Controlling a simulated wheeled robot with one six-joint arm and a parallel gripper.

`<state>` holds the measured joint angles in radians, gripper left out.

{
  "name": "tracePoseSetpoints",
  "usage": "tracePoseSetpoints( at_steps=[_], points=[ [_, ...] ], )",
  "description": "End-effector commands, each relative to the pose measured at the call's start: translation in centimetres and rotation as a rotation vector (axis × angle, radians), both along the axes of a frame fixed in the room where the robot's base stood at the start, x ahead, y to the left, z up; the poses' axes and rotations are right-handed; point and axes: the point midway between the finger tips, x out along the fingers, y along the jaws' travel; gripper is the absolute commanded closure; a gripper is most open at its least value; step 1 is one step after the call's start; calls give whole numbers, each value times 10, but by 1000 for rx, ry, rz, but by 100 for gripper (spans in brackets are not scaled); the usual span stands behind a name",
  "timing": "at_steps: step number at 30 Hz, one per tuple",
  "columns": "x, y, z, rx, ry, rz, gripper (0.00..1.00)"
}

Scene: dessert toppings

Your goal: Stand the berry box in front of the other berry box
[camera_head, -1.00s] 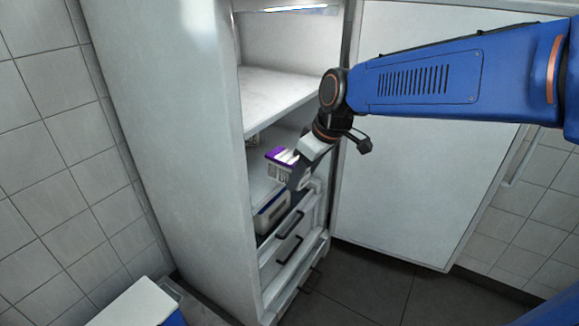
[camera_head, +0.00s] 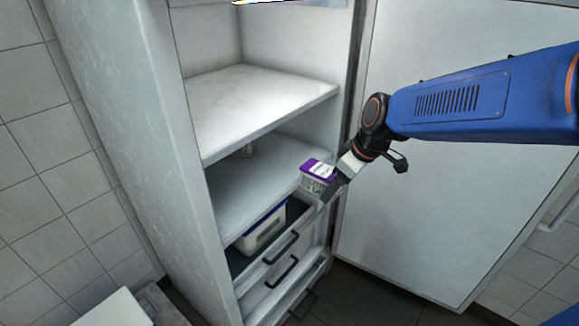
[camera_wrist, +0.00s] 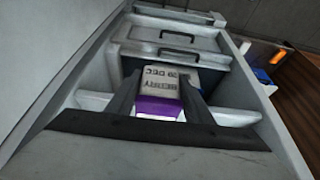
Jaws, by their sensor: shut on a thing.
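The berry box (camera_head: 316,176), white with a purple lid and a printed label, is held in my gripper (camera_head: 334,186) at the front right of the refrigerator's middle shelf (camera_head: 240,185). Whether it touches the shelf cannot be told. In the wrist view the box (camera_wrist: 168,82) sits between both fingers of my gripper (camera_wrist: 160,90), its label reading BERRY and 20 DEC. A small pale object (camera_head: 245,150) stands far back on the middle shelf, mostly hidden by the upper shelf; I cannot tell whether it is the other berry box.
The upper shelf (camera_head: 255,92) is bare and overhangs the middle one. Below, an open drawer holds a white container with a blue rim (camera_head: 264,234). The open door (camera_head: 430,190) stands to the right. The visible front of the middle shelf is clear.

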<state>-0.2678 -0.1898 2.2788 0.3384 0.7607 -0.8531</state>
Motion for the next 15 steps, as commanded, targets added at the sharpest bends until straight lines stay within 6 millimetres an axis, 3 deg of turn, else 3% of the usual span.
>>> tracePoseSetpoints(
  at_steps=[9,15],
  points=[
    [44,56,0,0,1,3,85],
    [65,83,0,0,-1,2,85]
  ],
)
